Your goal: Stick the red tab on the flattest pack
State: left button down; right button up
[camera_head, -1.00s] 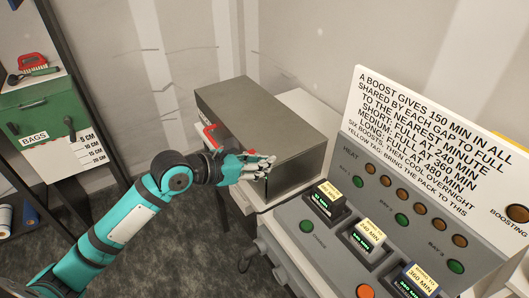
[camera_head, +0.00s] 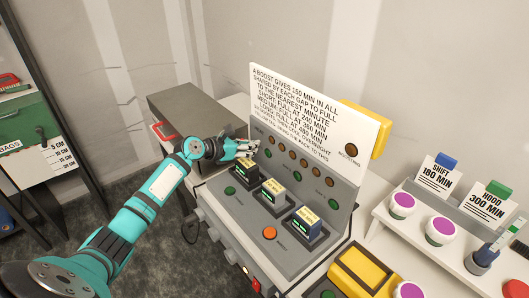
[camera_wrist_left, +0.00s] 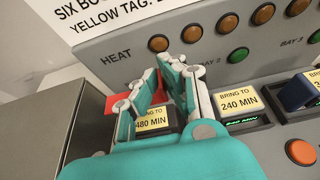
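Three battery-like packs sit in bays on the grey panel: a left pack (camera_head: 247,171) labelled 480 MIN, a middle pack (camera_head: 272,190) labelled 240 MIN, and a right pack (camera_head: 306,220). Their small green displays are too small to read surely. My left gripper (camera_head: 252,146) is just behind and above the left pack. In the left wrist view its fingers (camera_wrist_left: 160,68) stand over that pack and partly cover it. My right gripper is out of view.
A tall sign (camera_head: 312,112) rises behind the packs. A yellow case (camera_head: 362,270) and white jars with purple lids (camera_head: 403,203) stand at the right.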

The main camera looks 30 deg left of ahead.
pick_arm(q)
jog(key=shift+w, duration=0.15)
jog(key=shift+w+a+f, duration=0.1)
jog(key=shift+a+f, duration=0.15)
jog(key=shift+a, duration=0.2)
jog(key=shift+d+r+p, duration=0.2)
jog(key=shift+p, duration=0.35)
jog(key=shift+f, duration=0.2)
notch_tip(320, 180, down, 4)
jog(key=shift+b, duration=1.2)
jog(key=shift+f+b, duration=0.5)
jog(key=shift+f, duration=0.5)
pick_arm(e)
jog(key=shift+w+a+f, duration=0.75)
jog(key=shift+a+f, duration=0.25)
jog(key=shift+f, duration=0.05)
